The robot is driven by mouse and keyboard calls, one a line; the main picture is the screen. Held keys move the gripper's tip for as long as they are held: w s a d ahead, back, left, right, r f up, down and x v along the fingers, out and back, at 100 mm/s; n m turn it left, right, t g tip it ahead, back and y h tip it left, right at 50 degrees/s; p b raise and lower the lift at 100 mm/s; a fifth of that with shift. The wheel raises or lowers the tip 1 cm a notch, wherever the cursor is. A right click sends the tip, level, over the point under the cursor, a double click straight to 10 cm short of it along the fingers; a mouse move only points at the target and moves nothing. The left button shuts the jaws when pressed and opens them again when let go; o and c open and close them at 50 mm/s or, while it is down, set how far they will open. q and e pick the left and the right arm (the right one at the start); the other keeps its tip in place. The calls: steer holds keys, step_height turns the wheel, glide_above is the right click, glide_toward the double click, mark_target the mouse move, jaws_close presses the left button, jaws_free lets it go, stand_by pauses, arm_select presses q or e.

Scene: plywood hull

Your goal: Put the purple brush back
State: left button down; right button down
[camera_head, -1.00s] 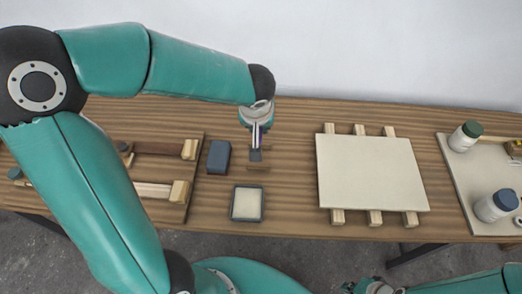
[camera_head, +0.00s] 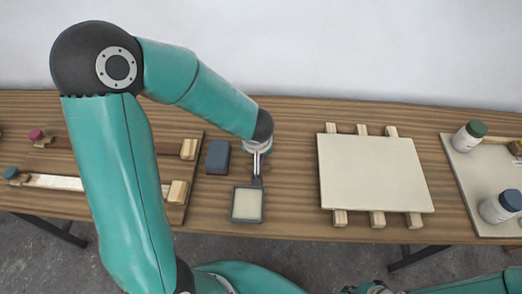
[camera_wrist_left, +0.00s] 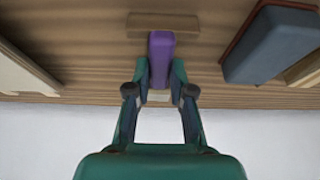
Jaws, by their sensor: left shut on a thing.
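The purple brush (camera_wrist_left: 160,55) shows in the left wrist view, between the two fingers of my left gripper (camera_wrist_left: 160,85), which is shut on it. In the head view my left gripper (camera_head: 257,178) is over the table, just behind the small square tray (camera_head: 236,220); the brush's purple cannot be made out there. In the wrist view a small wooden bar (camera_wrist_left: 136,22) lies by the brush's end; whether they touch is unclear. My right gripper (camera_head: 372,287) is barely in view at the bottom edge.
A blue-grey block (camera_head: 218,157) lies left of my left gripper. A wooden rack with maroon (camera_head: 36,134) and teal (camera_head: 11,172) ends is at left, partly behind my arm. A pale panel on slats (camera_head: 372,173) and jars (camera_head: 468,137) are at right.

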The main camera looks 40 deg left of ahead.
arm_select(q)
steer(key=shift+f+b, duration=0.6)
steer(key=shift+b, duration=0.45)
steer(key=c, duration=1)
jaws_free()
steer(key=shift+r, duration=0.1)
steer(key=shift+r+p, duration=0.35)
steer(key=shift+p, duration=0.35)
steer(key=p+v, duration=0.2)
steer(key=v, duration=1)
steer(key=shift+d+r, duration=0.1)
steer(key=shift+r, duration=0.05)
